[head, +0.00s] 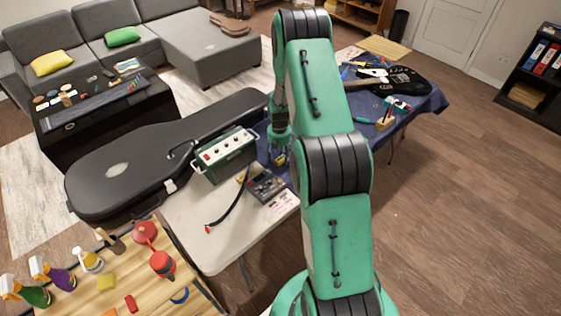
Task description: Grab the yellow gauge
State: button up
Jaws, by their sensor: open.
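My arm reaches from the bottom right over the work tables. Another small yellow-orange piece (243,176) lies between the amplifier and the dark meter.
A green amplifier (226,155), a dark meter (266,186) and a black cable (230,208) are on the white table (215,245). A large black guitar case (150,160) lies to the left.

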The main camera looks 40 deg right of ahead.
aim_at(279, 157)
jog(key=c, duration=1.3)
jog(key=shift+c, duration=0.2)
jog(key=shift+r+p, duration=0.6)
jog(key=shift+r, duration=4.4)
